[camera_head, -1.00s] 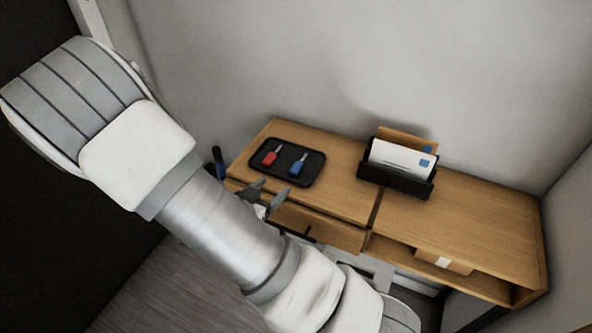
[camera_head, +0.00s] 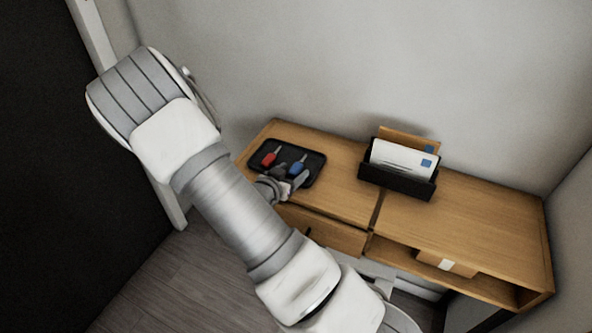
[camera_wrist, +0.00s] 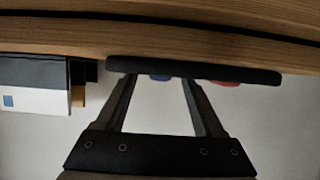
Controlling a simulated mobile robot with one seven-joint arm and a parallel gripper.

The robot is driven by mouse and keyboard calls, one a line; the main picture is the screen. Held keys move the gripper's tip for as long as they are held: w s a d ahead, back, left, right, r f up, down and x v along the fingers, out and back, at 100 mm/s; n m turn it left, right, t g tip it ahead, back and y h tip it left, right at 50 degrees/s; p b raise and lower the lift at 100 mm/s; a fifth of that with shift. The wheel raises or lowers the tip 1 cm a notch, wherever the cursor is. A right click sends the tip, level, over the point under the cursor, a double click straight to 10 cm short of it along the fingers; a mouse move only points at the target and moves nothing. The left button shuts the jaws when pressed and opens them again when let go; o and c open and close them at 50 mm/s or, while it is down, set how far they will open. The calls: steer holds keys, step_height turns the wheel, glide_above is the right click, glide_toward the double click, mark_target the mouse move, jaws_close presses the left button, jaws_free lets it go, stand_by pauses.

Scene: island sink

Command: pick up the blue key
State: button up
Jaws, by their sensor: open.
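The blue key (camera_head: 298,164) lies in the right part of a black tray (camera_head: 318,171) on the wooden desk. A red key (camera_head: 270,158) lies to its left in the same tray. My gripper (camera_head: 291,176) is open and empty, at the tray's front edge close to the blue key; I cannot tell whether it touches the tray. The wrist view looks upside down, with the tray (camera_wrist: 255,75) seen edge-on. There the blue key (camera_wrist: 160,77) shows as a sliver between my open fingers (camera_wrist: 160,84), and the red key (camera_wrist: 224,83) shows outside them.
A black letter holder (camera_head: 396,183) with envelopes (camera_head: 400,157) stands right of the tray. The desk's right half (camera_head: 470,215) is bare on top. A drawer (camera_head: 325,231) sits under the left half, and a box (camera_head: 446,263) lies in the right shelf. A wall stands behind.

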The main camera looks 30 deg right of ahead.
jaws_close()
steer(key=shift+r, duration=0.1)
stand_by(0.4)
steer(key=shift+r, duration=0.55)
step_height(320, 180, up, 3)
steer(key=shift+f+p, duration=0.2)
steer(key=shift+p, duration=0.4)
steer(key=s+d+r+p, duration=0.4)
steer(key=s+r+p, duration=0.3)
steer(key=s+p, duration=0.3)
steer(key=p, duration=0.2)
steer(key=shift+s+p, duration=0.25)
steer(key=shift+p, duration=0.05)
